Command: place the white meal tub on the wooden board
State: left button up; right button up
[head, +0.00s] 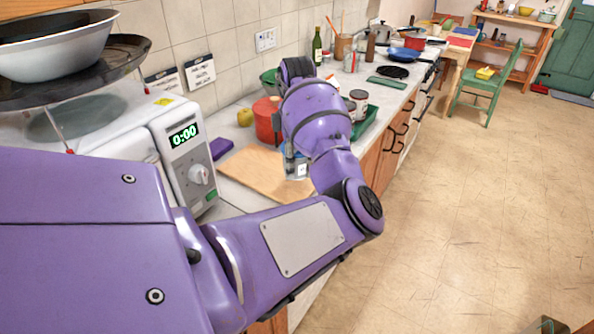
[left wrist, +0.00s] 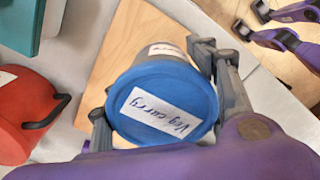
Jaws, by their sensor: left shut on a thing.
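The meal tub (left wrist: 150,82) has a blue lid (left wrist: 190,92) labelled "Veg curry" and a pale body. My left gripper (left wrist: 152,88) is shut around the tub, one finger on each side of it. In the head view the tub (head: 297,168) shows below my left wrist, partly hidden by the gripper. The wooden board (head: 262,175) lies flat on the counter, with the tub over its right part. I cannot tell whether the tub touches it. My right gripper (left wrist: 251,19) is at the top right of the left wrist view, its fingers apart and empty.
A red pot (head: 266,120) stands just behind the board; it also shows in the left wrist view (left wrist: 22,108). A microwave (head: 185,165) stands left of the board. A green tray (head: 366,122) with jars lies beyond my left wrist. The visible board surface is clear.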

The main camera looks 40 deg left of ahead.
aim_at(296, 170)
pick_arm(q)
jog(key=f, duration=0.3)
jog(key=shift+w+a+f, duration=0.1)
jog(key=shift+a+f, duration=0.2)
jog(key=shift+f, duration=0.05)
jog(key=o, duration=1.6)
jog(key=shift+f, duration=0.1)
jog(key=shift+c, duration=0.2)
notch_tip(296, 170, up, 12)
jog(key=shift+r+p, duration=0.1)
jog(key=shift+p, duration=0.35)
